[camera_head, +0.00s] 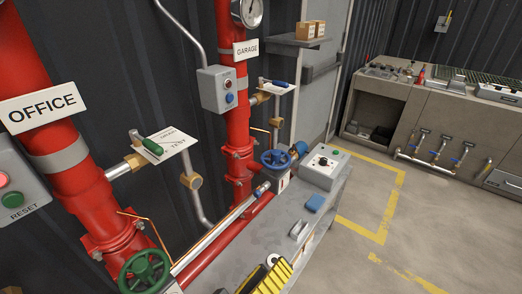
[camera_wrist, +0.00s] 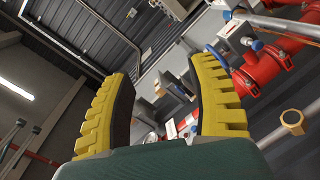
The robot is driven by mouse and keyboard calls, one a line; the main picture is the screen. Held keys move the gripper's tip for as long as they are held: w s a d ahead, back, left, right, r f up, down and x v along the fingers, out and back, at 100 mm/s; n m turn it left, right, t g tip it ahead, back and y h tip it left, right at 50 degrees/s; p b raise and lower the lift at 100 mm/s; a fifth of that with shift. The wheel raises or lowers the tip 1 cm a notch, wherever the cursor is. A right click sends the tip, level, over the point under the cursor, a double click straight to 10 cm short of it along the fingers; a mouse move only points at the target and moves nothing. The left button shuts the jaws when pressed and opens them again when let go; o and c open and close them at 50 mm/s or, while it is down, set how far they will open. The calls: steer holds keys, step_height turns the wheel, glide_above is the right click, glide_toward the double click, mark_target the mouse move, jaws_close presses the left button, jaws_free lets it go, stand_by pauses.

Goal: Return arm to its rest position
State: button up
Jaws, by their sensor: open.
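My gripper (camera_wrist: 165,105) fills the lower middle of the wrist view. Its two yellow ridged fingers are spread apart with nothing between them. The wrist camera looks upward, toward the ceiling and the upper pipes. In the head view my gripper (camera_head: 268,275) shows at the bottom edge as yellow ridged fingers and a dark body, in front of the grey bench (camera_head: 243,250). It appears apart from the valves and pipes. Part of it is cut off by the frame's edge.
Red pipes labelled OFFICE (camera_head: 42,107) and GARAGE (camera_head: 246,48) stand along the dark wall. A green handwheel (camera_head: 144,271) and a blue handwheel (camera_head: 276,161) project near the bench. A grey control box (camera_head: 325,166) sits on the bench. Open floor (camera_head: 420,215) lies to the right.

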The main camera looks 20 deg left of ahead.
steer(key=d+r+m+t+h+p, duration=0.1)
steer(key=d+r+m+t, duration=0.2)
steer(key=d+r+m, duration=1.1)
step_height(320, 180, up, 14)
steer(key=s+a+f+n+t+y+p, duration=0.1)
steer(key=s+a+n+t+y+p, duration=0.1)
steer(key=s+n+t+y+p, duration=0.3)
step_height(320, 180, up, 35)
steer(key=w+n+g+y+p, duration=0.1)
steer(key=w+p, duration=0.1)
steer(key=p, duration=3.1)
steer(key=shift+w+d+r, duration=0.2)
steer(key=shift+w+d, duration=0.05)
steer(key=shift+w, duration=0.05)
